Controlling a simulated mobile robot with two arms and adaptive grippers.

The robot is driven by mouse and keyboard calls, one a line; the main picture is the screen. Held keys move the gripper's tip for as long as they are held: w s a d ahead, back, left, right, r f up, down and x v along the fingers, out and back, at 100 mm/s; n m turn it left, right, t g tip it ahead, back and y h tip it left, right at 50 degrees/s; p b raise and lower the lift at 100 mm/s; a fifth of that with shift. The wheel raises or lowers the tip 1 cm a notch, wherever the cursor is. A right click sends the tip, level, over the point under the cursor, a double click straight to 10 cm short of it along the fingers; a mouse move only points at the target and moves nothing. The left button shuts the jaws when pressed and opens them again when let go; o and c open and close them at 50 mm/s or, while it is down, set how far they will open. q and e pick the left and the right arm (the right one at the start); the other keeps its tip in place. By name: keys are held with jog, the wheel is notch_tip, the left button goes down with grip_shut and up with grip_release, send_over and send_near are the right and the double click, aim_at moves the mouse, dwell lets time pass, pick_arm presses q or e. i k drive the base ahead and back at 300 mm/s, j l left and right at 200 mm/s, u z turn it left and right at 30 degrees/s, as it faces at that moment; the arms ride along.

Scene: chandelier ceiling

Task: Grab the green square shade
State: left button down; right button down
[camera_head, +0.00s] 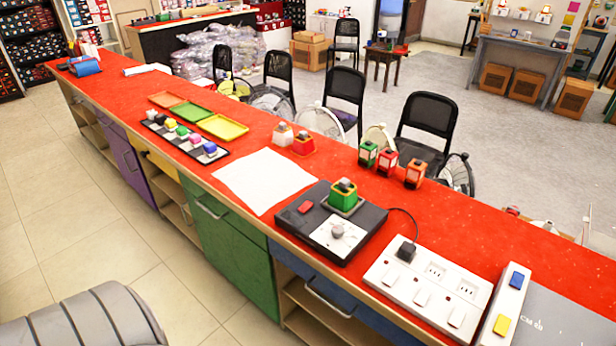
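A green lantern-like block (368,154) stands farther back, beside a red one (387,161) and an orange one (415,174). The black tray (222,153) holds several small coloured pieces with grey or pale parts, a green one (182,131) among them. I cannot tell for certain which green thing is the shade. Neither of my grippers is in view.
The long red counter (480,220) crosses the view. It bears a white sheet (264,180), flat coloured trays (223,127), a white and an orange-red block (304,144) and a white socket panel (425,290). Black chairs (427,115) stand behind; tiled floor (60,200) lies in front.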

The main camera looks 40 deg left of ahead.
aim_at(343, 196)
jog(key=u, duration=1)
